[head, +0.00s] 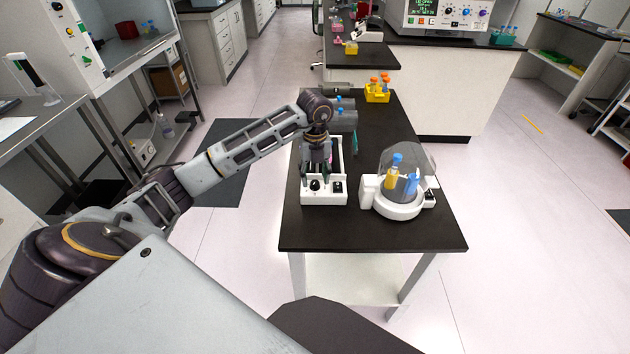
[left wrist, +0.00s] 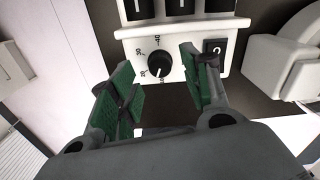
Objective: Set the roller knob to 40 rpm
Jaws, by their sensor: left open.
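The tube roller (head: 322,199) is a white box on the dark bench, with a black round knob (head: 315,185) on its front panel. My left gripper (head: 318,178) is over the front of the roller. In the left wrist view its green-padded fingers (left wrist: 160,85) are apart, one on each side below the knob, with no visible contact. My right gripper is not in view.
A white centrifuge (head: 397,207) with a clear dome and tubes stands close right of the roller. A yellow rack (head: 377,95) with orange-capped tubes is farther back. Bare bench top (head: 375,236) lies in front.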

